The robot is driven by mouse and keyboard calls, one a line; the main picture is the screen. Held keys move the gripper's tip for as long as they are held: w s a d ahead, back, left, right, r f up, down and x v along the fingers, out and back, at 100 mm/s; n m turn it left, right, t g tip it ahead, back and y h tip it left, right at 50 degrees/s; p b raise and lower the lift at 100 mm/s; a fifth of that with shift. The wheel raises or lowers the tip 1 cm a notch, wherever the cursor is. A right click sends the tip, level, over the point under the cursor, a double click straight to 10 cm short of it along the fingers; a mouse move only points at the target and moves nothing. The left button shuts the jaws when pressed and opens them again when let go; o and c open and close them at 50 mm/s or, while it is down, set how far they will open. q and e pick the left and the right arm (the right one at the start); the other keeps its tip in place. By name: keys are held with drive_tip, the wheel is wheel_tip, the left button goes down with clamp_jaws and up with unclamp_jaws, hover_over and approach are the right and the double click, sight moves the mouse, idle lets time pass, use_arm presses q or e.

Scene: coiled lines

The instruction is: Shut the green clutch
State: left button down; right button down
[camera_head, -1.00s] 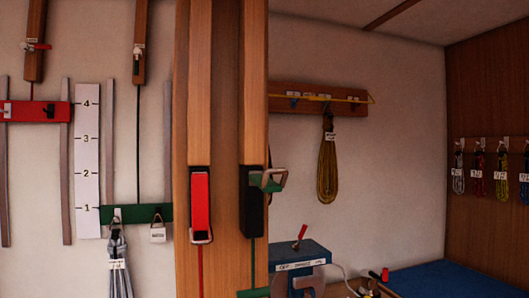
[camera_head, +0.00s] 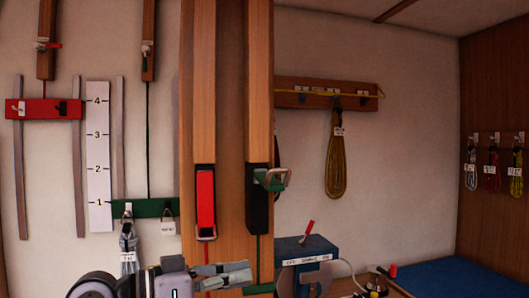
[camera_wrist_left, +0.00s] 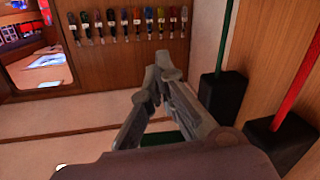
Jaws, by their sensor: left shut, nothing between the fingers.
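The green clutch (camera_head: 257,205) is a black housing on the wooden post, with its green lever (camera_head: 270,180) swung out to the right and ending in a metal loop. My left gripper (camera_head: 245,272) is shut and empty, below the lever and in front of the post's lower part. The left wrist view shows its closed fingers (camera_wrist_left: 160,70) beside the black housing (camera_wrist_left: 222,98) with the green line. A green patch behind the fingers there is mostly hidden. My right gripper is not in view.
The red clutch (camera_head: 205,200), with its lever flat against the housing, is just left of the green one. A blue box (camera_head: 305,252) with a red lever stands to the lower right. A yellow coil (camera_head: 336,165) hangs from a wall rack. The wall between is clear.

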use_arm(q)
drive_tip(key=s+a+r+m+h, duration=0.1)
drive_tip(key=s+a+r+h, duration=0.1)
drive_tip(key=r, duration=0.9)
drive_tip(key=s+a+r+m+g+h, duration=0.1)
drive_tip(key=s+r, duration=0.3)
drive_tip(key=r, duration=0.7)
drive_tip(key=shift+a+r+h, duration=0.25)
drive_tip(key=shift+a+h, duration=0.35)
drive_tip(key=shift+h, duration=0.2)
wheel_tip(320, 180, up, 3)
drive_tip(key=p, duration=0.4)
hover_over(270, 172)
drive_tip(key=f, duration=0.2)
drive_tip(key=a+f, duration=0.1)
drive_tip(key=f, duration=0.1)
drive_tip(key=shift+s+a+f+p, duration=0.1)
drive_tip(key=shift+f+p, duration=0.05)
drive_tip(key=shift+p, duration=0.2)
